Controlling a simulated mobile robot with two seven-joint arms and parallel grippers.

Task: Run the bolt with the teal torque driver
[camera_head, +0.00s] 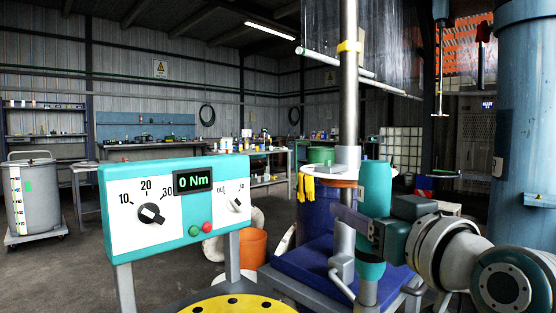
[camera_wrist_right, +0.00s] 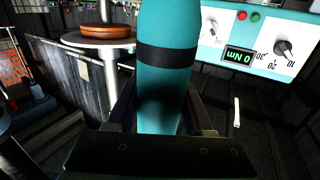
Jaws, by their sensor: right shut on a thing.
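The teal torque driver (camera_head: 374,187) stands upright at the right of centre in the head view. My right gripper (camera_head: 372,232) is shut around its body from the right. In the right wrist view the driver (camera_wrist_right: 163,80), with a black band, rises between the fingers. A teal and white control panel (camera_head: 178,240) stands at the left. Its display (camera_head: 194,182) reads 0 Nm. It has a torque dial (camera_head: 152,214), a smaller OUT/IN knob (camera_head: 236,204), and green and red buttons. I cannot make out the bolt. My left gripper is out of view.
A yellow disc (camera_head: 240,304) with dark holes lies at the bottom edge. A steel column (camera_head: 348,90) rises behind the driver, near a blue drum (camera_head: 318,215). An orange bucket (camera_head: 252,248) stands behind the panel. A large blue pipe (camera_head: 522,120) stands at the right.

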